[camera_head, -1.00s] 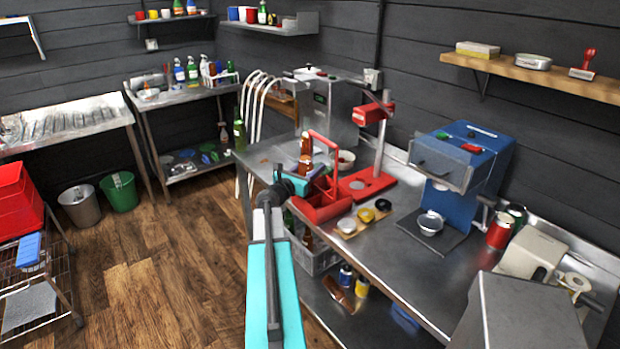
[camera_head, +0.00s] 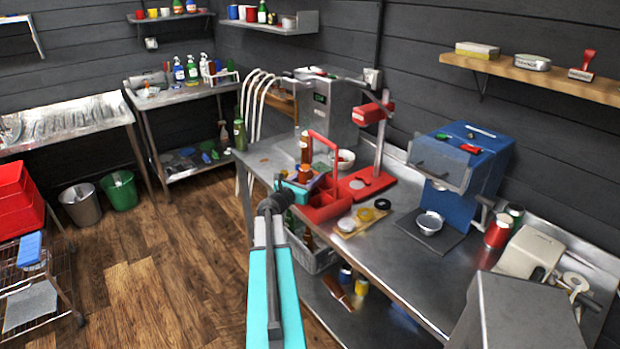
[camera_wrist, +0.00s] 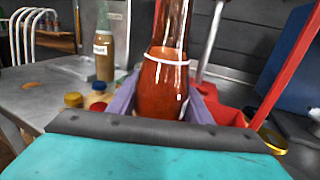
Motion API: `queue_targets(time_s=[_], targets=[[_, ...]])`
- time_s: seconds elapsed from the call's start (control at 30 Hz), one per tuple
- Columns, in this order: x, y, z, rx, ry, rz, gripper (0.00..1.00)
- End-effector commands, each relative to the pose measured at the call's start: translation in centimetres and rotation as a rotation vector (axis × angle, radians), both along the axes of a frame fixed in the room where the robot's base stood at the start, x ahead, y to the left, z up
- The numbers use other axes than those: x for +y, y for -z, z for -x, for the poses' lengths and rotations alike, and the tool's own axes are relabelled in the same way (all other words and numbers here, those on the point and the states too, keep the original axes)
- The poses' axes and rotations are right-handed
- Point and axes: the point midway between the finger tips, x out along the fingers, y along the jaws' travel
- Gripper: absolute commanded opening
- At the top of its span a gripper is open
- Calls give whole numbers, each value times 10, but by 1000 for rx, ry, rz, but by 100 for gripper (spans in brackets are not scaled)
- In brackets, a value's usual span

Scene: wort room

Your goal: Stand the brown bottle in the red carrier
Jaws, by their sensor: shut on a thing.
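The brown bottle (camera_wrist: 165,85) is upright between the purple fingers of my gripper (camera_wrist: 160,105) in the wrist view, with a pale band around it. My gripper is shut on it. In the head view the bottle (camera_head: 305,172) shows above the teal gripper body (camera_head: 296,191), at the left end of the red carrier (camera_head: 328,211). The carrier has open compartments and a tall red handle, and stands on the steel bench. Its red wall (camera_wrist: 232,115) is right of the bottle in the wrist view. The bottle's base is hidden; I cannot tell whether it is inside a compartment.
A white bowl (camera_head: 342,160) and a red-based stand (camera_head: 368,184) are behind the carrier. A wooden strip with round lids (camera_head: 365,216) lies to its right. A grey crate (camera_head: 312,258) is below.

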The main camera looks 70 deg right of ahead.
Motion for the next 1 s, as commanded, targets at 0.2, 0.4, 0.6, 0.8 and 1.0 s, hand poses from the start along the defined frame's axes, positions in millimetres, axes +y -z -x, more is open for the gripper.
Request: queue_targets(time_s=[0.2, 0.4, 0.6, 0.8, 1.0], targets=[[0, 2, 0, 0, 0, 0, 64], [0, 2, 0, 0, 0, 0, 64], [0, 0, 0, 0, -1, 0, 64], [10, 0, -2, -1, -2, 0, 64], [30, 1, -6, -1, -2, 0, 64]])
